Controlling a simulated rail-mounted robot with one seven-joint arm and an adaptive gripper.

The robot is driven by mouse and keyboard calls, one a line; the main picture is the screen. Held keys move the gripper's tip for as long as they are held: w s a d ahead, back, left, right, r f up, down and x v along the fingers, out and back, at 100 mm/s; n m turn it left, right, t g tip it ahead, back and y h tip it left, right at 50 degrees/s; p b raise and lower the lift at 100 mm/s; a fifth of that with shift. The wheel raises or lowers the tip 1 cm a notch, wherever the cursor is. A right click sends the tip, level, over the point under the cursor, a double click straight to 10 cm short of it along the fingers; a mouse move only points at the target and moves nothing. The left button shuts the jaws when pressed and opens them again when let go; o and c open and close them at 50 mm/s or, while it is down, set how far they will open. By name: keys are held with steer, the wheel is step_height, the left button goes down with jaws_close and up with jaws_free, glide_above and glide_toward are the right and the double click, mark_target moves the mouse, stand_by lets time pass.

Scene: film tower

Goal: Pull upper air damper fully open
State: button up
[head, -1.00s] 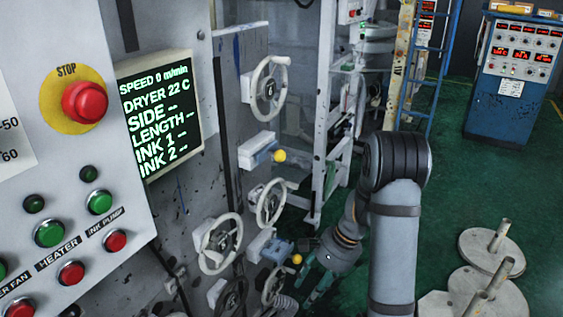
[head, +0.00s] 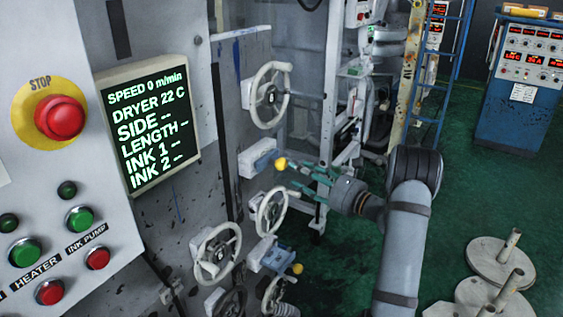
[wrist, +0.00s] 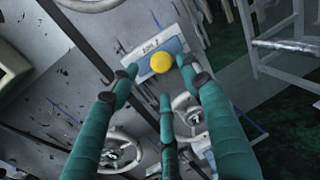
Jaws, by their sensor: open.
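The upper air damper is a yellow ball knob (head: 281,163) on a pale box with a blue front (head: 258,157), on the grey machine side between two handwheels. My gripper (head: 284,177) points left at it with its green fingers spread. In the wrist view the knob (wrist: 161,63) lies between the tips of the two outer fingers, with a third finger below. The fingers are not closed on it; I cannot tell whether any tip touches it. The plate behind the knob carries a small label, too blurred to read surely. A second yellow knob (head: 297,268) sits lower on a similar box.
Handwheels stand close above (head: 270,95) and below (head: 271,212) the knob. A control panel with a red stop button (head: 59,118) and a display (head: 150,130) is at left. Green floor on the right is mostly open, with round metal weights (head: 499,262).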

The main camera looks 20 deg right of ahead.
mark_target(285, 164)
steer(key=p+x, duration=0.3)
steer(key=x, duration=0.4)
steer(key=shift+w+r, duration=0.1)
steer(key=shift+w, duration=0.1)
steer(key=shift+w+a+p, duration=0.25)
steer(key=shift+w+p, duration=0.15)
steer(key=shift+w, duration=0.15)
steer(key=shift+c, duration=0.4)
jaws_close()
